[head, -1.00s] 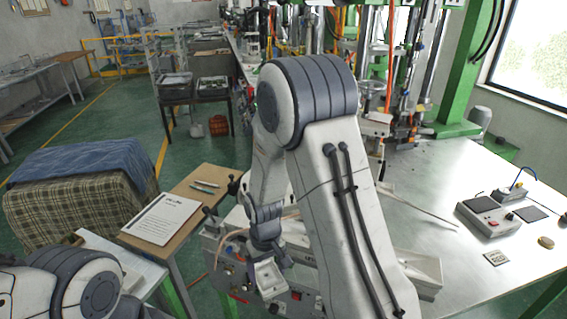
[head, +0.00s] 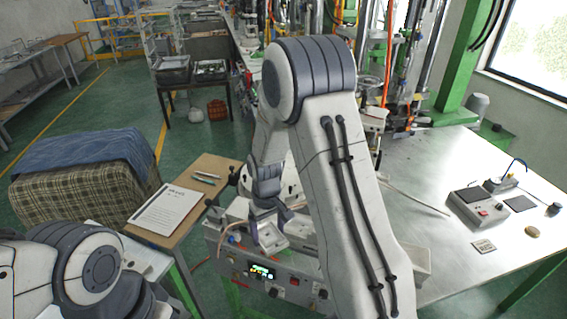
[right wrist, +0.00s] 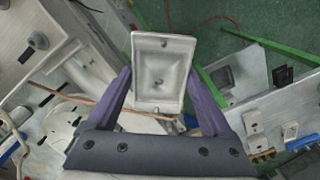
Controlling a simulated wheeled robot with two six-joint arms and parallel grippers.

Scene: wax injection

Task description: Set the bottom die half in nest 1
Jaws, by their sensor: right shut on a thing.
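My right gripper (head: 270,214) is shut on a pale, shallow, rectangular die half (head: 271,238), held over the near end of the machine at the bench's left side. In the right wrist view, the purple fingers of the right gripper (right wrist: 163,98) grip the die half (right wrist: 162,70) on both sides. Its hollow face, with a small hole or stud near the middle, faces that camera. I cannot make out nest 1; the die half and my right arm cover part of the machine top. My left arm shows at the lower left, its gripper out of view.
The machine front has a lit display (head: 262,271) and knobs. A wooden side table (head: 215,170) with a paper sheet (head: 168,209) stands left of it. A grey control box (head: 480,208) sits on the metal bench (head: 440,245), whose middle is mostly clear.

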